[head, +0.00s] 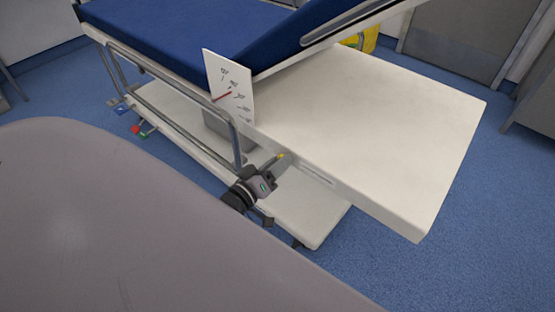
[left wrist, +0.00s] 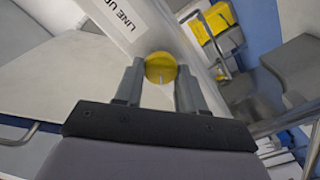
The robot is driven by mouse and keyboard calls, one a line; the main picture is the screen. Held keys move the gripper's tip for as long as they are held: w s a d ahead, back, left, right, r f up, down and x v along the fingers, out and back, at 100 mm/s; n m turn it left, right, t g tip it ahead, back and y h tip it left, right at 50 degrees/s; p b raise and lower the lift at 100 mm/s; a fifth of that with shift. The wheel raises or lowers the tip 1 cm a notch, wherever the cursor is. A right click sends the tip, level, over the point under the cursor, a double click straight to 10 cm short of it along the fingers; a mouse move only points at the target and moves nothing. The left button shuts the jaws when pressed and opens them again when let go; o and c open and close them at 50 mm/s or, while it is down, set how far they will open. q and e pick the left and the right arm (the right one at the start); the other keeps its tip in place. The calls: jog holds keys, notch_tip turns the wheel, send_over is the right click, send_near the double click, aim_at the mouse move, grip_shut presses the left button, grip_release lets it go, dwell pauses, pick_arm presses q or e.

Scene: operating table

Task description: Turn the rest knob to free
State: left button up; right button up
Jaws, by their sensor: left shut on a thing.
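The rest knob (left wrist: 160,67) is round and yellow in the left wrist view, with a small pale mark at its lower edge. It sits beside a white plate (left wrist: 112,18) with the partly visible print "LINE U". My left gripper (left wrist: 159,88) has a finger on each side of the knob and is shut on it. The knob's exact setting is hard to read. My right gripper is not in view.
A white dial board (head: 229,86) with angle marks and a red pointer stands on the table side. A metal side rail (head: 178,97) runs left of my gripper. The blue backrest (head: 295,45) is tilted up. Coloured pedals (head: 135,128) are low at left. Blue floor is clear at right.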

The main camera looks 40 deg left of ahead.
pick_arm(q)
jog(key=shift+f+n, duration=0.15)
jog(key=shift+n, duration=3.35)
jog(key=o, duration=1.1)
jog(key=shift+c, duration=0.2)
jog(key=s, duration=0.7)
jog(key=shift+a, duration=0.3)
jog(key=shift+s, duration=0.1)
